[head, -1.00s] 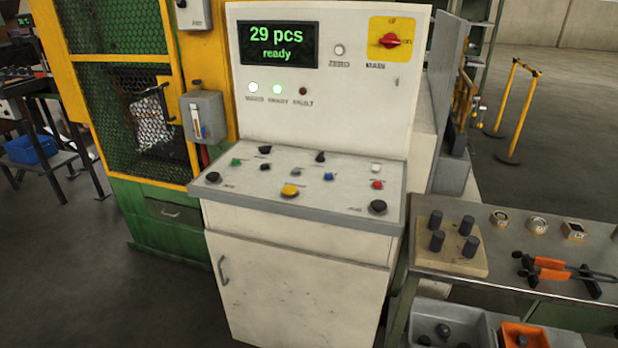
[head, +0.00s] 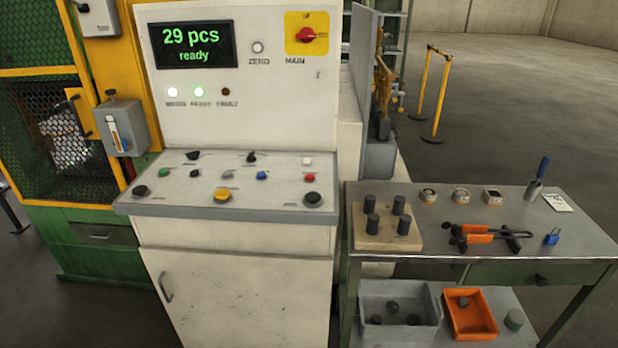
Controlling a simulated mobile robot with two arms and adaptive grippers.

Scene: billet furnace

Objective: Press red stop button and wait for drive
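The control cabinet stands left of centre in the head view, with a sloped grey-edged control panel (head: 186,205). A small red button (head: 310,177) sits at the right side of the panel, below a white button (head: 307,160) and above a large black button (head: 312,198). The display (head: 194,46) above reads "29 pcs ready". Of the indicator lamps, the white one (head: 172,92) and the green one (head: 199,92) are lit. The fault lamp (head: 225,92) is dark. Neither of my grippers shows in this view.
A steel side table (head: 440,240) stands right of the cabinet, holding a wooden block with dark pegs (head: 375,240), orange-handled tongs (head: 480,234) and a blue padlock (head: 552,237). Grey and orange bins (head: 470,325) sit below. Yellow barrier posts (head: 441,95) stand behind, with open floor around them.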

